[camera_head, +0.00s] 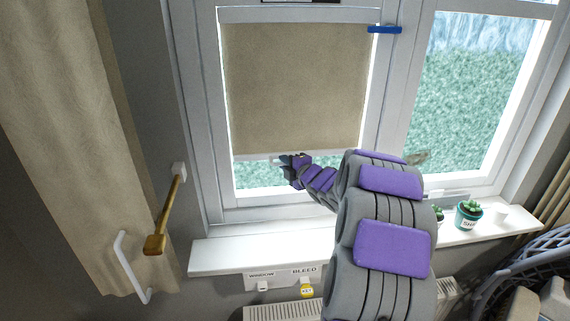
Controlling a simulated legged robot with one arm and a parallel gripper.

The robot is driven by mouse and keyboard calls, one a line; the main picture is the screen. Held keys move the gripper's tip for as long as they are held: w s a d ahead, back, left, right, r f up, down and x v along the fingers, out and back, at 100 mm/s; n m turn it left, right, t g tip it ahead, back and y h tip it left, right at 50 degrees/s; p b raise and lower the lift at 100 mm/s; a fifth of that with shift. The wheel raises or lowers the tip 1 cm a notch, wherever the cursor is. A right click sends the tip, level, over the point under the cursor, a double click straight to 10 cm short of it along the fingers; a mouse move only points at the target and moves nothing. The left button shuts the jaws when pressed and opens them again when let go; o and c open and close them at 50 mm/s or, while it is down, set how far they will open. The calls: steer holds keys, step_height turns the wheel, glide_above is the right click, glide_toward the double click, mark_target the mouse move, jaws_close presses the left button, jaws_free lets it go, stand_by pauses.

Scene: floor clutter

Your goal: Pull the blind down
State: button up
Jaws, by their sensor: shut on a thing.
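The beige blind (292,85) hangs in the left window pane and covers most of it. Its pale bottom bar (252,155) is near the lower part of the pane, with a strip of bare glass below. My gripper (285,160) is at the middle of the bottom bar, shut on it. The fingertips are small and partly hidden by the gripper body. My purple and grey arm reaches up from the lower right.
The white sill (225,254) holds potted plants (468,214) at the right. A beige curtain (75,120) hangs at left beside a brass-coloured handle (166,215). A radiator (285,312) and a hook rail (285,275) are below the sill. A blue item (385,30) is at the frame's upper right.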

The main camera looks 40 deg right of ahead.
steer(key=shift+s+d, duration=0.1)
steer(key=shift+d, duration=0.15)
jaws_close()
steer(key=shift+a, duration=0.1)
